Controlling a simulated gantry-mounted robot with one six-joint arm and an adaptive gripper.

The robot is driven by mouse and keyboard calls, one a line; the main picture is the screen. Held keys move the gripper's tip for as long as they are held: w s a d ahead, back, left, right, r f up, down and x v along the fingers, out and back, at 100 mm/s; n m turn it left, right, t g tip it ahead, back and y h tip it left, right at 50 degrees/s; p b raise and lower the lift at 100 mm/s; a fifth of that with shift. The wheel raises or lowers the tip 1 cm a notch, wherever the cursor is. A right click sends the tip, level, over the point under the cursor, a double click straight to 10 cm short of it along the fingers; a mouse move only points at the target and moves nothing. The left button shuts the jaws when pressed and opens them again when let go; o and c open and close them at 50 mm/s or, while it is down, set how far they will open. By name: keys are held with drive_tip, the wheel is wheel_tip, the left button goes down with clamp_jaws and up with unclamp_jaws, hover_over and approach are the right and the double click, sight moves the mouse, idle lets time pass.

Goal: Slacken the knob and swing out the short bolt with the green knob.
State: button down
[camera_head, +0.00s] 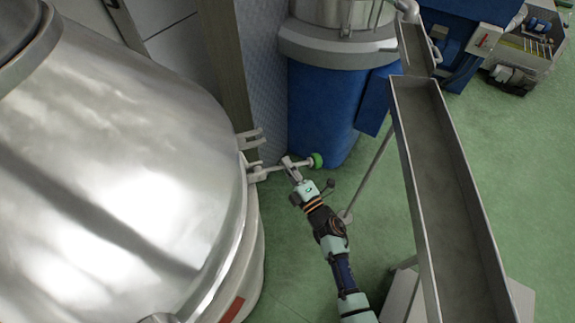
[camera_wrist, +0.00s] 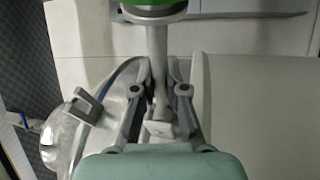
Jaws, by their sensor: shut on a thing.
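The short bolt (camera_head: 273,168) juts out sideways from a lug on the side of the large steel vessel. Its green knob (camera_head: 316,160) is at the outer right end. The slotted bracket (camera_head: 250,139) sits above the bolt on the vessel and is empty. My gripper (camera_head: 291,165) is shut on the bolt's shank, between the lug and the knob. In the wrist view the shank (camera_wrist: 157,48) runs between both fingers, with the green knob (camera_wrist: 150,4) cut off at the top edge. The bracket (camera_wrist: 90,103) shows at left there, apart from the bolt.
The steel vessel (camera_head: 110,170) fills the left. A blue drum (camera_head: 325,110) stands just behind the knob. A long metal trough (camera_head: 450,180) on legs runs along the right. Green floor is free between vessel and trough, around my arm.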

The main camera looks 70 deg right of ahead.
drive_tip(key=shift+r+n+y+p, duration=0.5)
drive_tip(key=shift+r+n+p, duration=0.3)
drive_tip(key=shift+r+n, duration=0.1)
drive_tip(key=shift+f, duration=0.2)
drive_tip(key=c, duration=1.2)
unclamp_jaws()
drive_tip(key=shift+s, duration=0.1)
drive_tip(key=v, duration=1.2)
drive_tip(key=shift+f, duration=0.15)
